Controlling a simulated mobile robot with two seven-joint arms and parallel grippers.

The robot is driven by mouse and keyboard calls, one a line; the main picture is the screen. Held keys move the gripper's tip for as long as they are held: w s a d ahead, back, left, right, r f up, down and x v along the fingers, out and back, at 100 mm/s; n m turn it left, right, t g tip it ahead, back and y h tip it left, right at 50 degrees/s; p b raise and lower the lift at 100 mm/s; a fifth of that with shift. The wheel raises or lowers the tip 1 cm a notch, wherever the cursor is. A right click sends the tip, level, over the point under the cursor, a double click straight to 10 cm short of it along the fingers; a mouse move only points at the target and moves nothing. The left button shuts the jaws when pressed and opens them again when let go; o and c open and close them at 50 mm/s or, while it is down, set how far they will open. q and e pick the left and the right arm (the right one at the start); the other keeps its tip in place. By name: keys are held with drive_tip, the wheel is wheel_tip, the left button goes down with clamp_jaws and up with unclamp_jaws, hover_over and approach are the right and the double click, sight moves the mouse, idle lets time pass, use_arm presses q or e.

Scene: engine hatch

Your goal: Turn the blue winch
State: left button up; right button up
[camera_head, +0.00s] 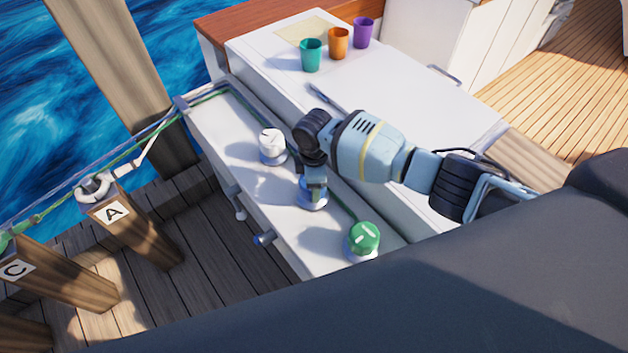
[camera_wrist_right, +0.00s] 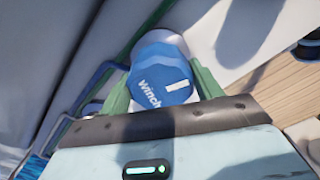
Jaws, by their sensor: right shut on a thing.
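The blue winch (camera_wrist_right: 160,78) shows in the right wrist view, with "Winch" and a white mark on its top. My right gripper (camera_wrist_right: 160,92) has its green fingers on either side of the winch and is shut on it. In the head view my right gripper (camera_head: 313,188) reaches down over the winch from above. Most of the winch is hidden there, and only its base (camera_head: 314,204) shows clearly. My left gripper is not in view.
A white winch (camera_head: 271,143) and a green winch (camera_head: 364,238) stand on the same white ledge (camera_head: 225,122). Teal (camera_head: 311,55), orange (camera_head: 339,43) and purple (camera_head: 363,32) cups stand on the white hatch top. Wooden posts, a rope and a dock lie at left.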

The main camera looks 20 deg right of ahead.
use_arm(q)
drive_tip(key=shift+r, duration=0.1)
use_arm(e)
drive_tip(key=o, duration=1)
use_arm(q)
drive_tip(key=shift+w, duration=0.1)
use_arm(e)
wheel_tip(320, 180, up, 6)
drive_tip(key=shift+r+p, duration=0.25)
drive_tip(key=shift+p, duration=0.3)
drive_tip(key=shift+r, duration=0.7)
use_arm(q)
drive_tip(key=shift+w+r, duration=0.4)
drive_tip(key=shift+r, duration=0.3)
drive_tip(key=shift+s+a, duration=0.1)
